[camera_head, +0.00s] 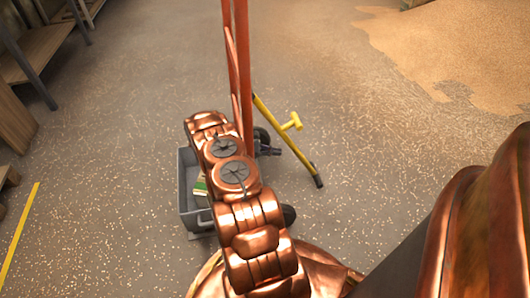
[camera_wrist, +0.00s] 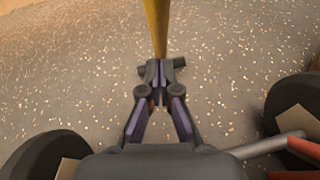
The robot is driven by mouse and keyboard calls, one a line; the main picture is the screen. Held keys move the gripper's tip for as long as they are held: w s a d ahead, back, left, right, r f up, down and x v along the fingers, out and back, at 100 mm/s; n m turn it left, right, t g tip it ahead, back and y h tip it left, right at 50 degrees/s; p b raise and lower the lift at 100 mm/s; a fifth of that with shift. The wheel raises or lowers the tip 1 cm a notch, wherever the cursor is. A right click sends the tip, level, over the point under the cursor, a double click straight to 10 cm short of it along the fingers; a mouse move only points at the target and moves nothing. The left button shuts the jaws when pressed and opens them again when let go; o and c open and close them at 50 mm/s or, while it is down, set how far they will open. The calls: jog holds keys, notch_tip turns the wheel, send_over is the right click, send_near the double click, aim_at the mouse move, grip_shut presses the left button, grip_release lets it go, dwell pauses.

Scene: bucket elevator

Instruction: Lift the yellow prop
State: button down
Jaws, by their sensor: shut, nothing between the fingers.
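The yellow prop (camera_head: 282,133) is a slanted bar with a short side handle (camera_head: 293,122) and a dark foot on the floor. Its upper end is close to the orange-red upright. My gripper (camera_head: 274,151) is just left of the prop, below the handle's height in the picture. In the wrist view the yellow prop (camera_wrist: 156,25) runs up from just beyond the fingertips of my gripper (camera_wrist: 162,72). The fingers are shut and empty. I cannot tell whether they touch the prop. The prop's lower part is hidden behind the gripper in the wrist view.
An orange-red upright (camera_head: 239,60) stands behind my arm. A grey bin (camera_head: 187,205) with something green and yellow inside sits beside dark wheels (camera_head: 289,214). Wooden shelving (camera_head: 30,45) is at the left. Grain (camera_head: 455,45) covers the far-right floor. The floor right of the prop is clear.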

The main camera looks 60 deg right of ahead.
aim_at(289, 142)
jog(key=shift+s+d+r+b, duration=0.3)
jog(key=shift+s+d+r, duration=0.1)
jog(key=shift+s+r, duration=0.15)
jog(key=shift+s+d+r+b, duration=0.3)
jog(key=shift+s+d+r, duration=0.1)
jog(key=shift+s, duration=0.25)
